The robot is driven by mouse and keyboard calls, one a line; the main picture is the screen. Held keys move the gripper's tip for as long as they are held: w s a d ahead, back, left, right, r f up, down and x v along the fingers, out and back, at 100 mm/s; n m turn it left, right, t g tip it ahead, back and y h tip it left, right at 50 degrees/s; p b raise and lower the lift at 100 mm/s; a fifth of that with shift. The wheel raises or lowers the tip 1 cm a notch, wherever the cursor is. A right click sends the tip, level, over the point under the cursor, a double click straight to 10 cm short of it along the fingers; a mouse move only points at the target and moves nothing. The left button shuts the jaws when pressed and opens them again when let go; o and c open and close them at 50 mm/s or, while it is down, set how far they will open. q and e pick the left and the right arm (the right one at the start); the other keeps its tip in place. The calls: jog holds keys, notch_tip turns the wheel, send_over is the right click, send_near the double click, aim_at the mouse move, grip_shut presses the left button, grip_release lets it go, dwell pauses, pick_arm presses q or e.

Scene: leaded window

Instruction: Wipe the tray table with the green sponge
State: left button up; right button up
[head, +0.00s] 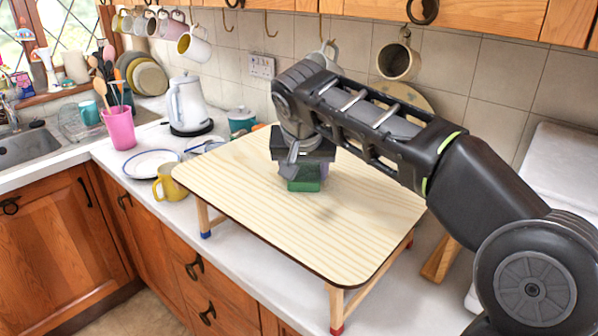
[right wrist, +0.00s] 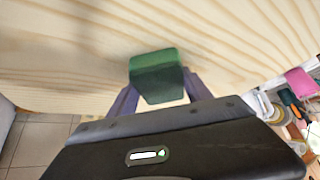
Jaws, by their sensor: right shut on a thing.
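The tray table (head: 345,222) has a pale wooden top with a dark edge and stands on short legs on the white counter. The green sponge (head: 304,185) is at the tray table's top, left of its middle. My right gripper (head: 305,172) is above it, pointing down, with its fingers shut on the sponge. In the right wrist view the sponge (right wrist: 156,75) sits between the two purple-grey fingers, against the wood grain of the tabletop (right wrist: 60,55). Whether the sponge presses on the wood is hard to tell. My left gripper is not in view.
A yellow mug (head: 169,184), a plate (head: 152,163) and a pink utensil cup (head: 120,128) stand left of the tray table. A white kettle (head: 189,103) and a teal pot (head: 241,119) are behind it. Mugs (head: 398,61) hang above. The tabletop is otherwise clear.

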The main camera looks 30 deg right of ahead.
jog(key=shift+d, duration=0.15)
jog(key=shift+w+d+p, duration=0.2)
jog(key=shift+w+d, duration=0.1)
jog(key=shift+d, duration=0.5)
jog(key=shift+w+d+p, duration=0.2)
jog(key=shift+w+d, duration=0.05)
jog(key=shift+d, duration=0.55)
jog(key=shift+w+d+p, duration=0.25)
jog(key=shift+d+p, duration=0.05)
jog(key=shift+d, duration=0.55)
jog(key=shift+w+d+p, duration=0.25)
jog(key=shift+d+p, duration=0.05)
jog(key=shift+d, duration=0.55)
jog(key=shift+r, duration=0.1)
jog(key=shift+r+p, duration=2.45)
jog(key=shift+r, duration=0.45)
